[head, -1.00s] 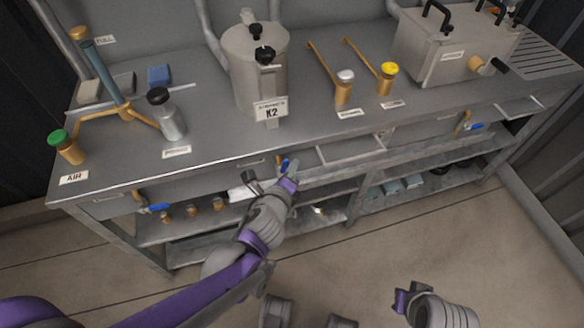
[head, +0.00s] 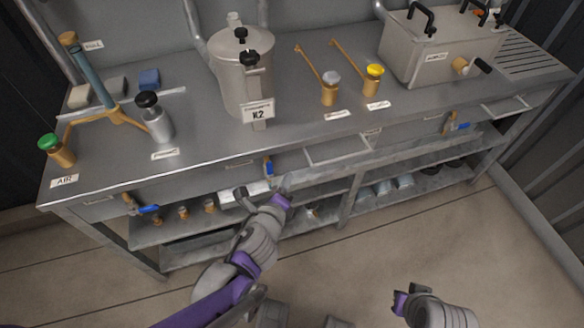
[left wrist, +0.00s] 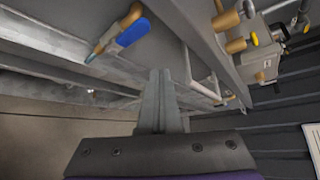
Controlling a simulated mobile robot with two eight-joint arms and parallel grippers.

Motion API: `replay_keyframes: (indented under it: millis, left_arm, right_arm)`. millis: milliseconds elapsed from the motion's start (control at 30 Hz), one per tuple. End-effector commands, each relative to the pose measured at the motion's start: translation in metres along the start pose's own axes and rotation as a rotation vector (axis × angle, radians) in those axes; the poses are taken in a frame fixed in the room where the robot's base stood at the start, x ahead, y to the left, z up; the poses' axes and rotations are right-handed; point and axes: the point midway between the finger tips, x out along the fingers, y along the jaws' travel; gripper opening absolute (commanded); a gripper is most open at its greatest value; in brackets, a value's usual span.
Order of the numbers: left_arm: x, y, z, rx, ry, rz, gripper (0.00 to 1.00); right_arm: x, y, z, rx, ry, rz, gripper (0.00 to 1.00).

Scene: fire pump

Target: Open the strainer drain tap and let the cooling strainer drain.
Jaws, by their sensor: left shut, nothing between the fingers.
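The cooling strainer is likely the grey lidded cylinder (head: 243,85) labelled K2 on the bench; its upper label is too small to read. Below it, at the bench front, is a tap with a blue lever (head: 268,167), which points up and down in the head view. The lever shows large at upper left in the left wrist view (left wrist: 132,32). My left gripper (head: 283,184) is shut and empty, just below and right of the lever, apart from it. Its closed fingers show in the wrist view (left wrist: 160,100). No flowing water is visible. My right gripper (head: 400,298) is low at right, over the floor.
Other blue-levered taps hang at the left (head: 148,209) and right (head: 460,126) of the bench front. A pale tray (head: 243,193) lies on the shelf below the middle tap. A grey box (head: 435,45) stands at right.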

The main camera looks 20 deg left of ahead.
Motion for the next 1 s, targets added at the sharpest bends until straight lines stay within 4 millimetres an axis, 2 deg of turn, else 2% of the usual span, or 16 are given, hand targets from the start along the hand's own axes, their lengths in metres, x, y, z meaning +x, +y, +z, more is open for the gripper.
replay_keyframes:
  millis: [33,100,300,1000]
  left_arm:
    - [-0.012,0.001,0.0,0.0,0.001,-0.001,0.0]
    - [-0.023,0.005,-0.001,0.0,0.001,-0.001,0.0]
    - [-0.041,0.011,-0.002,0.0,0.001,-0.001,0.0]
    - [-0.043,0.014,0.0,-0.039,-0.004,0.015,0.0]
  right_arm:
    - [-0.005,0.0,-0.001,0.0,0.002,0.0,0.0]
    - [-0.007,0.0,-0.002,0.0,0.003,0.0,0.0]
    - [-0.011,0.0,-0.004,0.0,0.004,0.0,0.0]
    - [-0.011,0.0,-0.004,0.0,0.004,0.0,0.0]
